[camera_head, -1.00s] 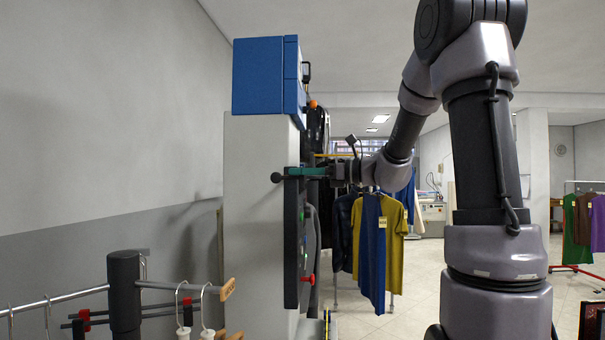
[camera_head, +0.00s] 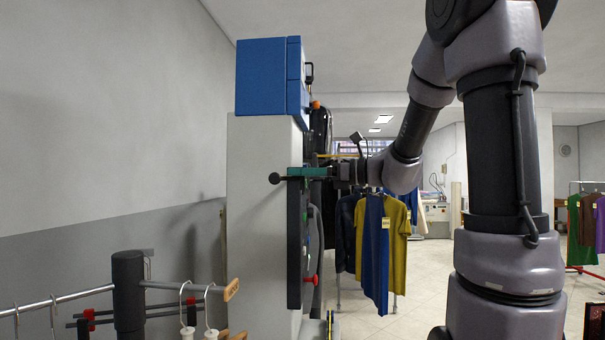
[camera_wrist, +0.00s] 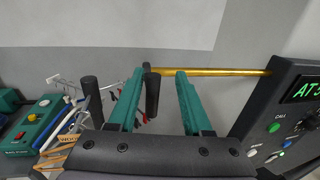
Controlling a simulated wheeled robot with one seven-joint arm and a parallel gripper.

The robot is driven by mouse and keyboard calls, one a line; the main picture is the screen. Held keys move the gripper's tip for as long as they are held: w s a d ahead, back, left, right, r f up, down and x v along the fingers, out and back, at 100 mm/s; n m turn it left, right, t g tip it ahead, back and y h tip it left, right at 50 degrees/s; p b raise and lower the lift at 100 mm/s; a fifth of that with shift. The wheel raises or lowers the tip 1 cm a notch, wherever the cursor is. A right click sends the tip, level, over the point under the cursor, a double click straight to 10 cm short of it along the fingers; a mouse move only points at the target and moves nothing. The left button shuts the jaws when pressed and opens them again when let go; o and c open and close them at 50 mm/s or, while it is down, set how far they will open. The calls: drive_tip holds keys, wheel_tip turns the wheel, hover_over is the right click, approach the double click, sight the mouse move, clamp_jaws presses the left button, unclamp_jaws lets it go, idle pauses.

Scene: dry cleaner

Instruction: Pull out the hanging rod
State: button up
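The hanging rod shows in the wrist view as a yellow bar (camera_wrist: 222,72) running left from the dark control panel (camera_wrist: 288,118) to a black end, with a black cylindrical part (camera_wrist: 152,96) hanging just below it. My gripper's two teal fingers (camera_wrist: 160,88) are apart. The black part shows between them, nearer the left finger; contact cannot be told. In the head view my gripper (camera_head: 300,172) points left at the panel's upper part, and a black knob (camera_head: 274,178) sticks out just left of it. The gripper hides most of the rod there.
The grey cabinet (camera_head: 255,220) carries a blue box (camera_head: 262,77) close to my gripper. A rack with hangers (camera_head: 128,290) stands at the lower left. Blue and yellow shirts (camera_head: 375,250) hang behind the arm. Open floor (camera_head: 415,275) lies to the right.

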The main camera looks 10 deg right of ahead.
drive_tip(key=v, duration=1)
drive_tip(key=shift+s+d, duration=0.2)
drive_tip(key=shift+d, duration=0.15)
drive_tip(key=s+a+f+n+g+h, duration=0.5)
drive_tip(key=s+a+f+n, duration=0.2)
drive_tip(key=s+f+n, duration=0.15)
drive_tip(key=s+d+f+n+t+h, duration=0.2)
drive_tip(key=s+d+n+h, duration=0.3)
drive_tip(key=n+h, duration=0.3)
drive_tip(key=d+n+t, duration=0.1)
drive_tip(key=n, duration=0.2)
drive_tip(key=shift+s+f+h, duration=0.15)
drive_tip(key=shift+f+h, duration=0.1)
drive_tip(key=shift+h, duration=0.15)
